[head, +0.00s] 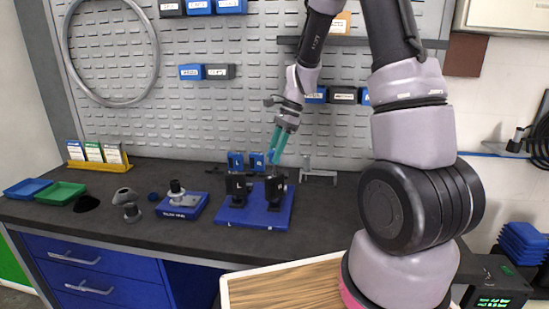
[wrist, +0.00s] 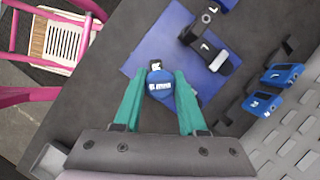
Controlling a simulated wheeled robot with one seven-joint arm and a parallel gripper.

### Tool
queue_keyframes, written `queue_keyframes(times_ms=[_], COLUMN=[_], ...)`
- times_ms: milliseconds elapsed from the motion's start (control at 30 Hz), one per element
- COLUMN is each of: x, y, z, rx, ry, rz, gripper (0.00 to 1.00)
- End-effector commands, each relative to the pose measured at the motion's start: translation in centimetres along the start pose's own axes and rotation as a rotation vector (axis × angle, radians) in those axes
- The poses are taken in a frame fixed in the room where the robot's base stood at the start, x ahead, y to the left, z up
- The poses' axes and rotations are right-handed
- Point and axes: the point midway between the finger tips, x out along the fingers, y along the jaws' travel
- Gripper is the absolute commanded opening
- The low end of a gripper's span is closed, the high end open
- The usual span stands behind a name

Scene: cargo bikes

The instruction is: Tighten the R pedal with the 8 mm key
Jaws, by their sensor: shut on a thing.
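My gripper (head: 275,155) points down above the right side of the blue pedal stand (head: 232,217). In the wrist view its teal fingers (wrist: 160,95) are shut on a blue, round-topped key handle (wrist: 159,87) with a white label too small to read. A black part with a white mark shows just beyond the handle. The left black pedal block (head: 238,185) is marked L. The right pedal block (head: 275,187) stands beside it, below my fingers. Whether the key's tip sits in the right pedal cannot be told.
Two blue labelled holders (head: 236,160) stand behind the pedals, near the pegboard (head: 200,110). Left on the dark bench are a blue stand (head: 181,207), a grey part (head: 130,208) and blue and green trays (head: 60,194). A metal piece (head: 319,172) stands to the right.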

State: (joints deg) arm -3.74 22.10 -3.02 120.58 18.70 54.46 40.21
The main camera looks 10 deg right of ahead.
Motion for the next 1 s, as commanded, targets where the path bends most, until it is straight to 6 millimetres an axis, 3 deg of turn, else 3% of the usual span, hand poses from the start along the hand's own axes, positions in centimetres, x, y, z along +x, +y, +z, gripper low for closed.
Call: queue_keyframes(times_ms=[167,500,867,1000], x=[0.16,0.26,0.31,0.37], y=[0.09,0.2,0.22,0.32], z=[-0.06,-0.04,-0.09,0.07], rx=[0.022,0.49,0.535,0.698], ry=[0.001,0.002,0.003,0.004], rz=[-0.008,-0.2,-0.217,-0.287], gripper=[0.0,0.0,0.0,0.0])
